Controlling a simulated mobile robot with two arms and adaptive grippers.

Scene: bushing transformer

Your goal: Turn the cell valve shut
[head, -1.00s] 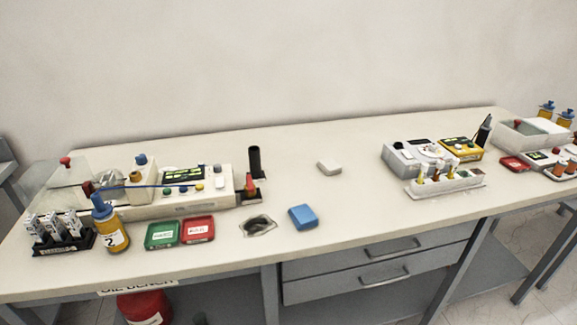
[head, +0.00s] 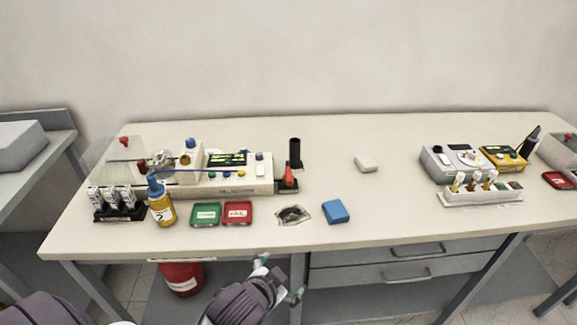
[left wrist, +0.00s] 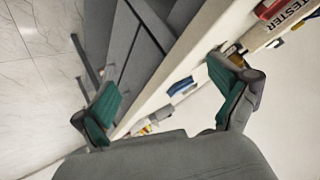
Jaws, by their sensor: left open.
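The white tester (head: 225,188) stands on the left half of the bench, with a lit display and a clear-covered cell area (head: 115,155) at its left end. Small knobs show there, one red (head: 124,142) and one dark red (head: 142,165), and a blue one (head: 190,144) stands on a white block. I cannot tell which of these is the cell valve. My left gripper (head: 278,279) is open and empty, low in front of the bench's front edge. Its two green-padded fingers also show apart in the left wrist view (left wrist: 168,95). My right gripper is not in view.
A yellow bottle (head: 161,208), a green tray (head: 205,215) and a red tray (head: 237,213) stand before the tester. A stained cloth (head: 293,214) and a blue block (head: 336,211) lie to their right. The bench middle is mostly clear.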

